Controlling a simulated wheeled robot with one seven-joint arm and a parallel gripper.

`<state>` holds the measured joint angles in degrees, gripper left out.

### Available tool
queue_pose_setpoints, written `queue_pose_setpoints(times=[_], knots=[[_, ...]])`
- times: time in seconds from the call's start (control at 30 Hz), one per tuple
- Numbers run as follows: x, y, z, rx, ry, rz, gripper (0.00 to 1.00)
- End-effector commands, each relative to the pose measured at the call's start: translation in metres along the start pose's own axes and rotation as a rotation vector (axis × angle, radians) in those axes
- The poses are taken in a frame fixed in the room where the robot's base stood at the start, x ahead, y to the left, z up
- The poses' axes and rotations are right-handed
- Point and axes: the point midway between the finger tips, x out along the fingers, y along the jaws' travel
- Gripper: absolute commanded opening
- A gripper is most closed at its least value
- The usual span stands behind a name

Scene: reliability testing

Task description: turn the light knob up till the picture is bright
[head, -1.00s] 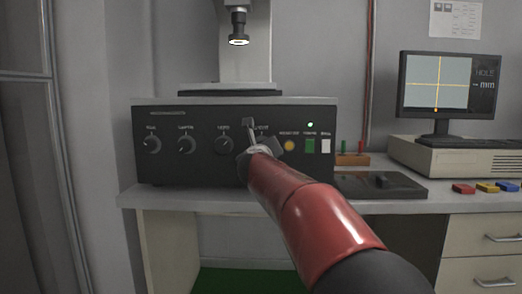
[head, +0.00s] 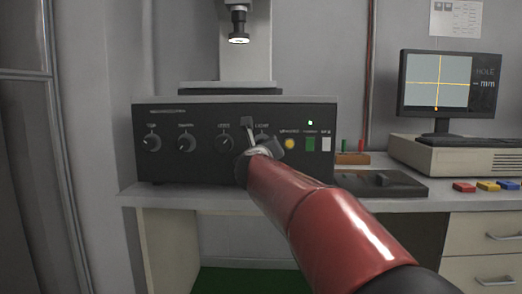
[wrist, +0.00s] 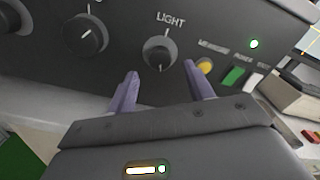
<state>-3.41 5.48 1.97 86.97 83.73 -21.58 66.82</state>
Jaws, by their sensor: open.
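The light knob (wrist: 160,52) is a round dark knob under the word LIGHT, on the front of a black control box (head: 185,172). A white mark shows at its lower edge in the wrist view. The knob is partly hidden by my gripper in the head view. My gripper (wrist: 160,69) is open, its two purple-grey fingers pointing at the panel, one to each side below the knob. Nothing is between them, and they look apart from the knob. The picture on the monitor (head: 439,82) is light grey with a yellow cross.
More dark knobs, one at the wrist view's upper left (wrist: 85,34), sit left of the light knob. A yellow button (wrist: 204,66), a green switch (wrist: 233,77) and a white switch are close on the right. A microscope column (head: 245,45) stands above the box.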

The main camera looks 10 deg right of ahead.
Motion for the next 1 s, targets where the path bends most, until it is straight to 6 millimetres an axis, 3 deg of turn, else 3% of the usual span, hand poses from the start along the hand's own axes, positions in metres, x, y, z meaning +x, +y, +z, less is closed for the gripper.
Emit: queue_pose_setpoints(times=[0.1, 0.23, 0.7, 0.77, 0.87, 0.93, 1.0], knots=[[-0.021, 0.001, 0.0, 0.0, -0.001, 0.001, 0.52], [-0.035, 0.001, 0.0, -0.001, -0.001, 0.001, 0.52], [-0.045, 0.0, 0.005, -0.054, -0.02, 0.019, 0.52], [-0.056, 0.001, 0.011, -0.151, -0.051, 0.052, 0.52], [-0.09, 0.008, 0.02, -0.45, -0.144, 0.156, 0.52], [-0.125, 0.021, 0.015, -0.743, -0.225, 0.263, 0.52], [-0.166, 0.036, -0.004, -1.06, -0.309, 0.388, 0.52]])
